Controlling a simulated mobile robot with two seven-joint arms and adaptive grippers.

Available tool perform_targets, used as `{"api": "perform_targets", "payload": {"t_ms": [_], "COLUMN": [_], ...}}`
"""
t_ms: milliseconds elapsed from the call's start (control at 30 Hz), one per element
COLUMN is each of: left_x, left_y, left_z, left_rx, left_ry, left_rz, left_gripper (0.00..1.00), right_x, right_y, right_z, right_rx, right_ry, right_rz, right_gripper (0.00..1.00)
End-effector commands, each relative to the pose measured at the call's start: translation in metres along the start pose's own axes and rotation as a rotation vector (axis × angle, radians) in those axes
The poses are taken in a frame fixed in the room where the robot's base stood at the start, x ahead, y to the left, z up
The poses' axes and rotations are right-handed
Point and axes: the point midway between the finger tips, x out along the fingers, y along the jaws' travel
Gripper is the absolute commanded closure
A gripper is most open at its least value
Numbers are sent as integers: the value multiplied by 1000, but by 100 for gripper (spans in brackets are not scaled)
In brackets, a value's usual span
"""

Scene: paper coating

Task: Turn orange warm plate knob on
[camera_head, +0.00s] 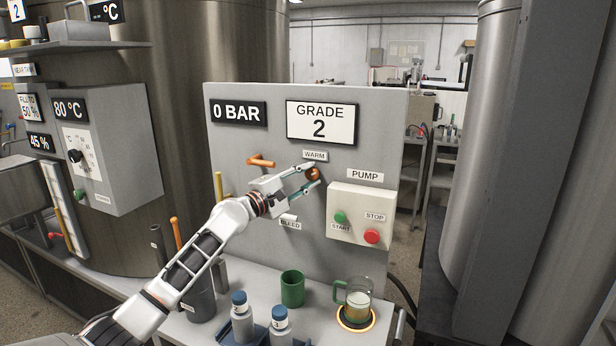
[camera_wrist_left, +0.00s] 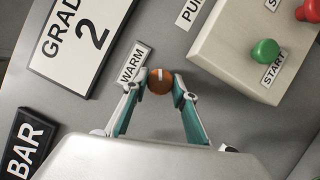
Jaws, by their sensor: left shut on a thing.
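The orange warm plate knob (camera_head: 313,174) is on the grey panel below the WARM label (camera_head: 315,155). In the left wrist view the round knob (camera_wrist_left: 160,83) shows a pale mark near its upper edge. My left gripper (camera_head: 314,179) is shut on the knob, one finger on either side; its teal fingers also show in the left wrist view (camera_wrist_left: 158,93). The warm plate (camera_head: 356,325) on the bench has a bright orange ring at its rim. A green-handled glass jug (camera_head: 358,300) with pale liquid stands on it. My right gripper is not in view.
A pump box (camera_head: 361,214) with green START and red STOP buttons is right of the knob. An orange lever handle (camera_head: 262,160) is to the left. Below stand a green cup (camera_head: 292,288) and blue-capped bottles (camera_head: 240,318). Free air lies before the panel.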

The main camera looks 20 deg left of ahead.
Motion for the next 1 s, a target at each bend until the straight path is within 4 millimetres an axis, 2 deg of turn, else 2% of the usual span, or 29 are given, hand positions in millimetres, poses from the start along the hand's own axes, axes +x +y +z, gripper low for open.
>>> {"api": "perform_targets", "payload": {"t_ms": [200, 233, 300, 600, 733, 867, 1000], "left_x": [0, 0, 0, 0, -6, -24, -53], "left_y": [0, 0, 0, 0, 0, -1, -2], "left_z": [0, 0, 0, 0, 0, 0, 0], "left_rx": [3, 3, 3, 1, 2, 4, 5], "left_ry": [0, 0, 0, 0, 0, 0, 0], "left_rz": [-1, -1, -1, 0, -1, -2, -3], "left_gripper": [95, 68, 56, 56, 56, 56, 56], "right_x": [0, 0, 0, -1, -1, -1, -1], "right_y": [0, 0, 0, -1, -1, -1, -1], "right_z": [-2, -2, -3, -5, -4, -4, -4], "right_rx": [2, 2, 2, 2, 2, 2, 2], "right_ry": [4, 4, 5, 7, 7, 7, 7], "right_rz": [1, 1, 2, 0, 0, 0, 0], "right_gripper": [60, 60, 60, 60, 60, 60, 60]}}
